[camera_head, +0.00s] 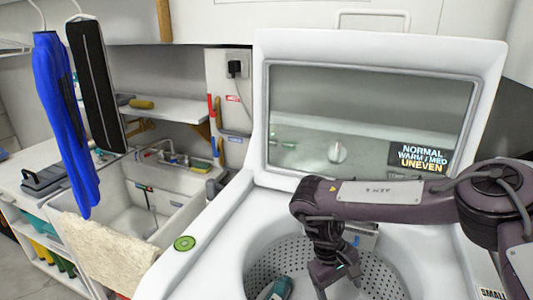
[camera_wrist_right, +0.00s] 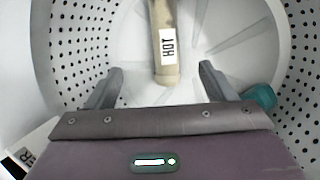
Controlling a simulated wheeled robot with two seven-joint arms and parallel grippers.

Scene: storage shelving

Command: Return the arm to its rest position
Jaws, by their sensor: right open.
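My right arm (camera_head: 390,201) comes in from the right and bends down into the open drum (camera_head: 262,262) of a white top-loading washing machine. My right gripper (camera_head: 342,283) is inside the drum. In the right wrist view the gripper (camera_wrist_right: 161,70) has its two fingers spread wide apart, with nothing held between them. A teal item (camera_head: 275,289) lies in the drum, left of the gripper in the head view; a teal thing (camera_wrist_right: 262,97) also shows right of the fingers in the wrist view. My left gripper is out of view.
The perforated drum wall (camera_wrist_right: 75,45) closely surrounds the gripper. The raised lid (camera_head: 375,50) with its window stands behind the arm. At left are a sink (camera_head: 150,205), a beige towel (camera_head: 108,252), a hanging blue garment (camera_head: 62,120) and a black garment (camera_head: 95,85).

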